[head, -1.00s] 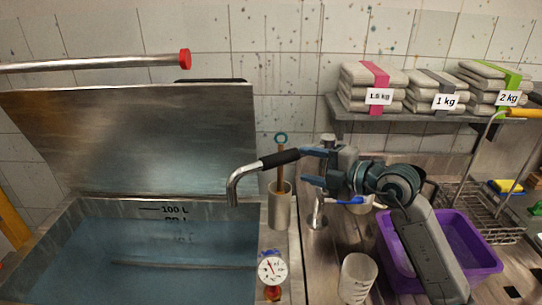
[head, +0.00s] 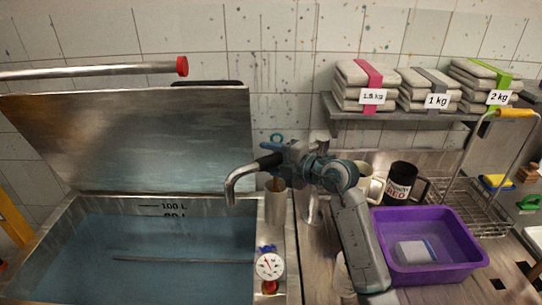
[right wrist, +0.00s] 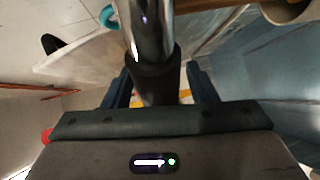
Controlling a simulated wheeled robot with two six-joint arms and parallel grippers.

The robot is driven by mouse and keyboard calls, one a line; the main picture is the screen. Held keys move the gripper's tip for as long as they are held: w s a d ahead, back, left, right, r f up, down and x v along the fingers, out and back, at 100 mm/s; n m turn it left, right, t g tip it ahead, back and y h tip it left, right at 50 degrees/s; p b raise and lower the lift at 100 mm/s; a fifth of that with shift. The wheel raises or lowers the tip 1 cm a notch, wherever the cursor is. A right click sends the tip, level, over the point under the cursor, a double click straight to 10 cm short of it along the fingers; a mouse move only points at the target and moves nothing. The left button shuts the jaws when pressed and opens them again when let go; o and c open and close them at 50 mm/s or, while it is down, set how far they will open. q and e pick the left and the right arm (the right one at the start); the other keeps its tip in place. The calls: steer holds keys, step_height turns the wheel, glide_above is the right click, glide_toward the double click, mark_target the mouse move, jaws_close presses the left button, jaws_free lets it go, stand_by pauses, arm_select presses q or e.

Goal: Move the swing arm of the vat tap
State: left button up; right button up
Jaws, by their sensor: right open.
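The swing arm of the tap (head: 236,184) is a bent chrome tube with a black grip (head: 268,161). Its spout points down over the right side of the steel vat (head: 150,207), which holds bluish liquid. My right gripper (head: 281,160) is at the black grip, its fingers open. In the right wrist view the black grip (right wrist: 155,78) lies between the two dark fingers of the gripper (right wrist: 160,90), with a gap visible on the right side. The chrome tube (right wrist: 147,25) runs on beyond it. My left gripper is out of view.
A beige holder (head: 275,208) with a teal-ringed stick and a dial gauge (head: 269,265) stand at the vat's right edge. A purple tub (head: 462,262), a black mug (head: 401,182) and a wire rack (head: 475,205) are further right. The raised lid (head: 150,140) stands behind the vat.

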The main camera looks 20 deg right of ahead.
jaws_close()
steer(key=shift+s+d, duration=0.1)
steer(key=shift+s, duration=0.05)
